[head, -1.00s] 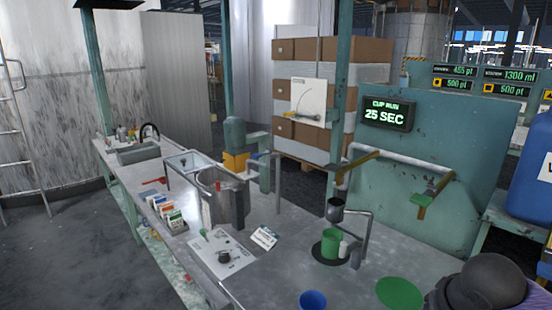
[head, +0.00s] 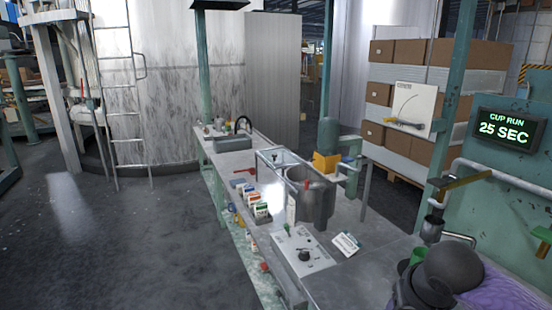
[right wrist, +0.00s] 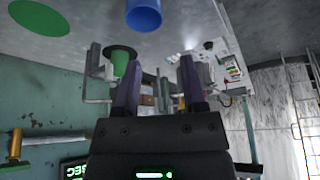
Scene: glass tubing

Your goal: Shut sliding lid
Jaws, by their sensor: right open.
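I cannot pick out a sliding lid for certain. A clear-topped box-like frame (head: 284,158) stands on the bench behind a steel pot (head: 318,200), but I cannot tell whether its top slides or is shut. My right gripper (right wrist: 160,62) shows in the right wrist view with its two purple fingers apart and nothing between them. It points toward the bench, which appears upside down there. In the head view only a dark rounded part of my arm shows at the lower right, with no fingers visible. My left gripper is in neither view.
The long metal bench (head: 365,280) carries a control panel (head: 303,254), coloured packets (head: 256,207) and a sink (head: 232,143). A blue cup (right wrist: 143,14) and green disc (right wrist: 38,28) show in the wrist view. The floor (head: 130,240) left of the bench is clear.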

